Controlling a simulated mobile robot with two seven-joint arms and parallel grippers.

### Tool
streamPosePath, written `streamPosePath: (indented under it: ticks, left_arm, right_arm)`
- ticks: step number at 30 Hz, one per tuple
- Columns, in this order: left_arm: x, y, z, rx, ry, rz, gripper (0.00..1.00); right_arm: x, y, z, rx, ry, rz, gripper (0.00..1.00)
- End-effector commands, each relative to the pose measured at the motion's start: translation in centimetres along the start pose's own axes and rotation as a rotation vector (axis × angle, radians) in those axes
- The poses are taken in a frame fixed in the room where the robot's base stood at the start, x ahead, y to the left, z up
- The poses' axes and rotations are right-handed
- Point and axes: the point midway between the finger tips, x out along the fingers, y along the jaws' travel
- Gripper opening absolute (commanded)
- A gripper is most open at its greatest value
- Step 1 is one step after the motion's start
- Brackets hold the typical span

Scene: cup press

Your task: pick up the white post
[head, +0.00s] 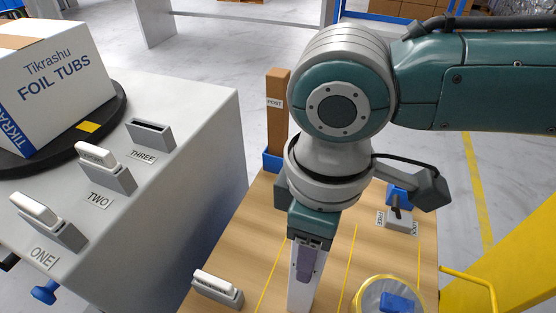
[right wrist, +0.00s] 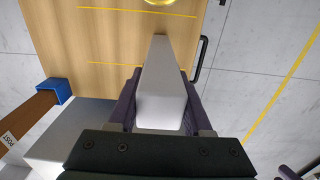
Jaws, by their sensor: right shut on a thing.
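The white post (head: 300,284) is a pale upright block below my right gripper in the head view. It also fills the middle of the right wrist view (right wrist: 163,88). My right gripper (head: 306,262) is shut on the white post, with a dark purple finger on each side of it in the right wrist view (right wrist: 160,108). I cannot tell whether the post touches the wooden table (head: 258,235). My left gripper is not in view.
A brown post labelled POST (head: 276,120) stands in a blue holder. Grey holders ONE (head: 62,238), TWO (head: 121,180) and THREE (head: 153,136) line the grey counter, beside a boxed carton (head: 60,90). A small holder (head: 222,292), a lever switch (head: 397,220) and a yellow-rimmed container (head: 362,290) are near my right gripper.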

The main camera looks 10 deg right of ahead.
Motion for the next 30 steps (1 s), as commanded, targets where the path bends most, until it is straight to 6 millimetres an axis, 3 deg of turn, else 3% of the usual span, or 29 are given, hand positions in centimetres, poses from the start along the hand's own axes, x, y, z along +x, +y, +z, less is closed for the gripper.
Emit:
streamPosePath:
  ticks: [1,8,24,30]
  left_arm:
    - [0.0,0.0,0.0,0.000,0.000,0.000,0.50]
    - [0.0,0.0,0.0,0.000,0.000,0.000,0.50]
    - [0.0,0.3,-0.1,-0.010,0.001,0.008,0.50]
    - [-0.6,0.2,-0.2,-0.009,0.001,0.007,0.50]
  right_arm:
    - [0.0,0.0,0.0,0.000,0.000,0.000,0.25]
    - [0.0,0.0,0.0,0.000,0.000,0.000,0.00]
    - [-0.1,0.0,0.0,0.000,0.001,0.000,0.00]
    - [-1.5,0.1,-0.1,0.000,0.002,0.000,0.00]
